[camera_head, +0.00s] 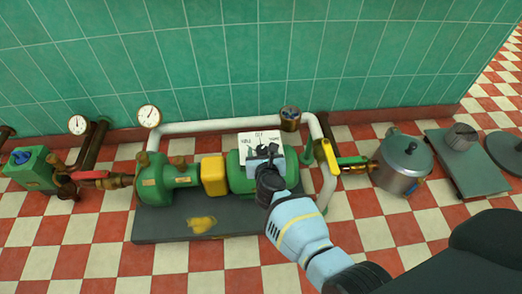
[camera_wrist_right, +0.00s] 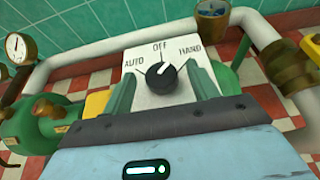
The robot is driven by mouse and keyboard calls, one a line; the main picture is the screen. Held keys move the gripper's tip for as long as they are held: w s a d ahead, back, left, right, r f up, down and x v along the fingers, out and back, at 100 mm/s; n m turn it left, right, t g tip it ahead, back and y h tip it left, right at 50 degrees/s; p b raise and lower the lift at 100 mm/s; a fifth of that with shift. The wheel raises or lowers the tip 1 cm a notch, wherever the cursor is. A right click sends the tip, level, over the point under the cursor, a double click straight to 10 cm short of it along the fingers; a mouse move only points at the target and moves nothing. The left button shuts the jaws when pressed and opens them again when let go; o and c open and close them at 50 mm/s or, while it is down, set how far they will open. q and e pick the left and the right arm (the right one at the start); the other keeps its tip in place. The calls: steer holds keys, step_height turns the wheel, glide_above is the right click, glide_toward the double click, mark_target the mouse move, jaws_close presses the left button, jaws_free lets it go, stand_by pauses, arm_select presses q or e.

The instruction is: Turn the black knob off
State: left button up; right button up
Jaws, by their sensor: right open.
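The black knob (camera_wrist_right: 160,75) sits on a white plate (camera_wrist_right: 150,47) marked AUTO, OFF and a third word at the right that looks like HAND. Its pale mark seems to lean up and to the right, but I cannot tell its exact setting. In the head view the white plate (camera_head: 259,137) stands on the green motor (camera_head: 236,178), and my gripper hides the knob. My right gripper (camera_head: 263,155) is open, its fingers either side of the knob in the wrist view; I cannot tell whether they touch it. My left gripper is not in view.
A white pipe (camera_head: 215,127) runs behind the motor. A yellow-handled valve (camera_head: 329,156) and a steel pot (camera_head: 403,163) stand to the right. A yellow coupling (camera_head: 213,175) and green pump (camera_head: 160,182) are at the left. Gauges (camera_head: 149,116) stand near the tiled wall.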

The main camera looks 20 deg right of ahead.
steer(key=shift+b+x, duration=0.45)
steer(key=shift+x, duration=0.7)
steer(key=c, duration=1)
